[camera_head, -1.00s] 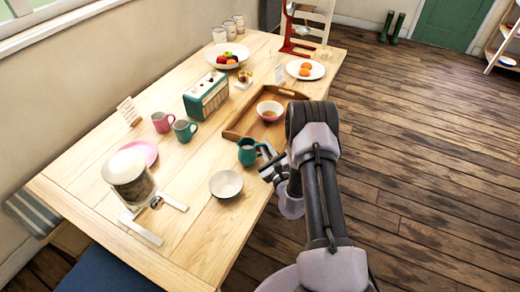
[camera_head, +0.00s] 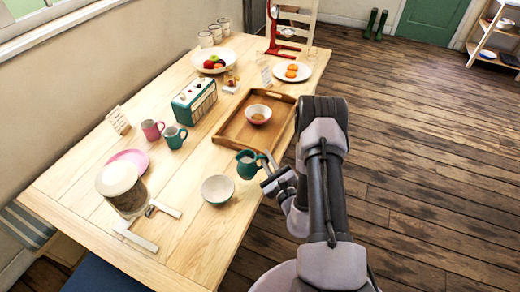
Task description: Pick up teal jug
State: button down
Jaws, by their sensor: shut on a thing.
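The teal jug (camera_head: 247,164) is near the right edge of the wooden table, upright or nearly so, with its handle towards the right. Its mouth shows a pale inside. My gripper (camera_head: 268,172) is at the jug's right side and is shut on it at the handle. The exact finger contact is small and partly hidden by my own wrist. I cannot tell for sure whether the jug's base touches the table.
A white bowl (camera_head: 219,189) stands just left and in front of the jug. A wooden tray (camera_head: 228,132) with a bowl (camera_head: 258,114) lies behind it. A teal mug (camera_head: 174,136) and a pink mug (camera_head: 152,130) stand left. Open floor lies to the right.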

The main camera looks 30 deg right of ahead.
jog(key=s, duration=0.7)
jog(key=shift+s+r, duration=0.35)
dwell(1.7)
